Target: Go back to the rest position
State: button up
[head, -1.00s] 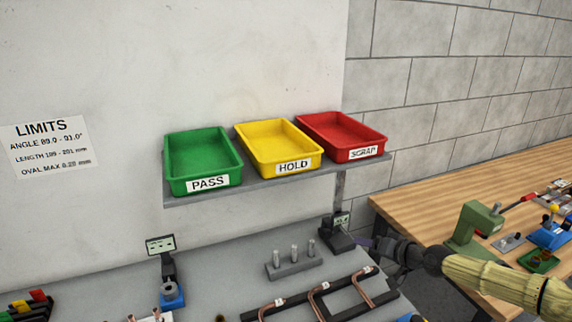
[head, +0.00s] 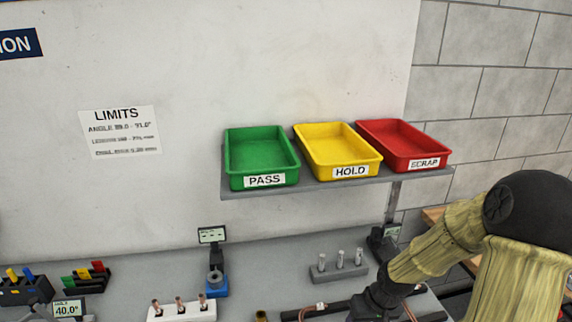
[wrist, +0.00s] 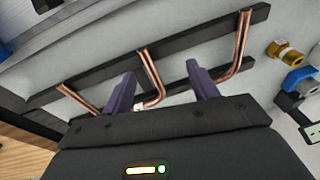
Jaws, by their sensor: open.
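My gripper (wrist: 162,88) is open in the wrist view, with its two purple fingers spread and nothing clasped between them. Beyond the fingers, bent copper tubes (wrist: 150,72) rest on a black rack (wrist: 100,72); the middle tube appears between the fingers in the picture. I cannot tell the exact gap to it. In the head view my arm comes in from the right, and its dark wrist (head: 378,300) is low over the bench near the rack. The fingertips are hidden there.
Green PASS (head: 262,155), yellow HOLD (head: 337,148) and red SCRAP (head: 402,145) trays stand empty on a wall shelf (head: 330,181). A pin block (head: 338,270), a blue gauge (head: 216,283) and a white holder (head: 182,310) stand on the bench. Brass and blue fittings (wrist: 290,55) lie right of the rack.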

jog(key=s+a+r+m+h, duration=0.1)
jog(key=s+a+r, duration=0.2)
jog(key=s+r, duration=0.5)
jog(key=shift+s+a+r+t+h, duration=0.3)
jog(key=shift+a+r+t, duration=0.1)
jog(key=shift+r, duration=0.4)
jog(key=shift+w, duration=0.1)
